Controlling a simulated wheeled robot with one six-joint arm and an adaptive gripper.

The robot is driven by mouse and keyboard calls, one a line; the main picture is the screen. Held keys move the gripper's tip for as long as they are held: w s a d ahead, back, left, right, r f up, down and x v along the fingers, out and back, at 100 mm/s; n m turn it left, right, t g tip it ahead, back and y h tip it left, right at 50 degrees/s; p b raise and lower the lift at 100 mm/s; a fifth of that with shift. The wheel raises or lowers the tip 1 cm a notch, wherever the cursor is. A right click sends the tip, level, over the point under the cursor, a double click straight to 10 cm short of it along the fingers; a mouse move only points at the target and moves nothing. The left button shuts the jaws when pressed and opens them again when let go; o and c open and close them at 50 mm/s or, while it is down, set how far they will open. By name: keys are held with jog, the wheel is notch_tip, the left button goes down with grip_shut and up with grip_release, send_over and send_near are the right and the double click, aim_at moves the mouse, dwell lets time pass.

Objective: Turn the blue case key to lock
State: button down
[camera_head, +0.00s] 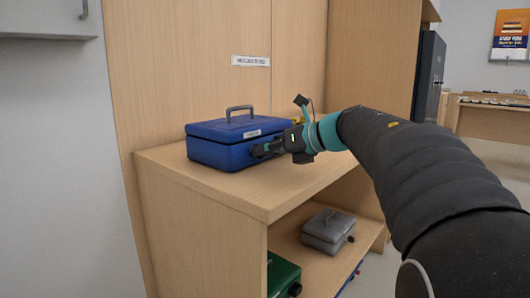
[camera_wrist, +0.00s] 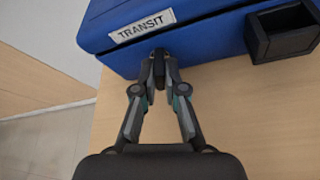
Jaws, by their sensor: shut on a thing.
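The blue case (camera_head: 226,150) sits shut on the wooden shelf top, with its grey carry handle (camera_head: 241,110) upright on the lid. In the wrist view its blue front (camera_wrist: 220,32) bears a white label (camera_wrist: 141,25) reading TRANSIT. My gripper (camera_head: 259,151) is at the case's front, near its right end in the head view. In the wrist view my gripper (camera_wrist: 158,56) has its fingertips together just below the label, against the case front.
A black box-like fitting (camera_wrist: 284,32) juts from the case front, right of my fingers. The wooden shelf unit (camera_head: 205,200) has a lower shelf with a grey case (camera_head: 328,228) and a green case (camera_head: 282,277). A wooden panel (camera_head: 190,60) stands close behind.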

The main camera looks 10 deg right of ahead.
jog(key=shift+a+r+n+t+h, duration=0.1)
jog(key=shift+n+t+h, duration=0.65)
jog(key=shift+n, duration=0.65)
jog(key=c, duration=1.2)
grip_release()
jog(key=shift+c, duration=0.2)
jog(key=v, duration=1.2)
jog(key=shift+a+r, duration=0.1)
jog(key=shift+r, duration=0.1)
